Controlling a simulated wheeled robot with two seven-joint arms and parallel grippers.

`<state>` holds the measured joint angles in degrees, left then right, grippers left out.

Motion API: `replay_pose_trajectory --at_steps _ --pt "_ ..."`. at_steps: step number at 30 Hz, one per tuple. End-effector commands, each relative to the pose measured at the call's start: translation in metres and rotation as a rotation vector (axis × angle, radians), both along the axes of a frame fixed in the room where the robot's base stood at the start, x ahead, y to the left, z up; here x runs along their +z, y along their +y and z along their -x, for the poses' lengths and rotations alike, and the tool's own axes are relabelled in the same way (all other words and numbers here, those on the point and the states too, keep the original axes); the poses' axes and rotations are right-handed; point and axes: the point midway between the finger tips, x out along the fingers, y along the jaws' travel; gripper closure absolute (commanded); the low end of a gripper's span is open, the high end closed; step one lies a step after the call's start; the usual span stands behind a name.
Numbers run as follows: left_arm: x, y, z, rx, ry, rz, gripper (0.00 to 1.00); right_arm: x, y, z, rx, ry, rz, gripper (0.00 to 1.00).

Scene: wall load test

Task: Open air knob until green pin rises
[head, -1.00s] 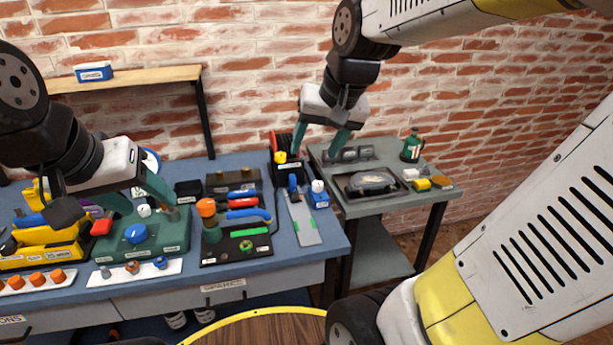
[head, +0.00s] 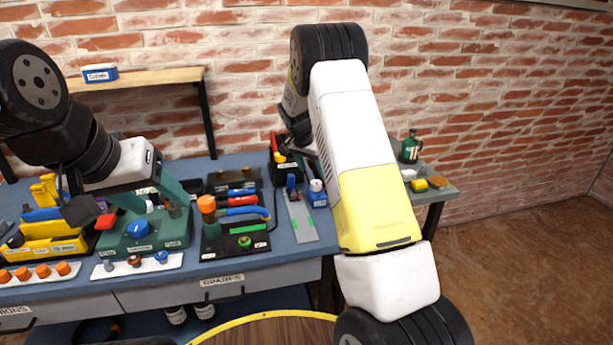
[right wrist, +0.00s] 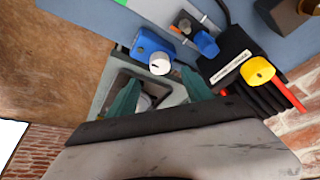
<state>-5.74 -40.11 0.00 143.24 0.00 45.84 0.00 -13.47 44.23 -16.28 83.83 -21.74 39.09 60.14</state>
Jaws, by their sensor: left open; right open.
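A green box (head: 118,241) on the blue workbench carries a large blue knob (head: 138,229); I cannot tell whether this is the air knob. No raised green pin can be made out. My left gripper (head: 150,203) is open above the green box, its teal fingers spread, holding nothing. My right gripper is mostly hidden behind my right arm in the head view. In the right wrist view it (right wrist: 160,95) is open and empty, close to a small blue box with a white cap (right wrist: 158,62), which also shows in the head view (head: 317,195).
A black tool panel (head: 232,246) with an orange-topped post (head: 207,205) stands right of the green box. A wall shelf (head: 140,77) is above.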

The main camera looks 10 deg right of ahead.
Motion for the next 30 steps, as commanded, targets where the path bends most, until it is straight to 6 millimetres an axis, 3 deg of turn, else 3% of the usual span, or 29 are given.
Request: replay_pose_trajectory --at_steps 15,26,27,30 --pt "0.0 0.0 0.0 0.0 0.0 0.0 0.43 -0.065 -0.018 -0.019 -0.002 0.002 0.002 0.41" --pt "0.0 0.0 0.0 0.0 0.0 0.0 0.43 -0.072 -0.021 -0.022 -0.001 0.0 0.001 0.41" --pt "0.0 0.0 0.0 0.0 0.0 0.0 0.43 -0.072 -0.02 -0.022 -0.001 0.0 0.0 0.43" --pt "0.0 0.0 0.0 0.0 0.0 0.0 0.43 -0.072 -0.02 -0.022 -0.001 0.0 0.0 0.63"
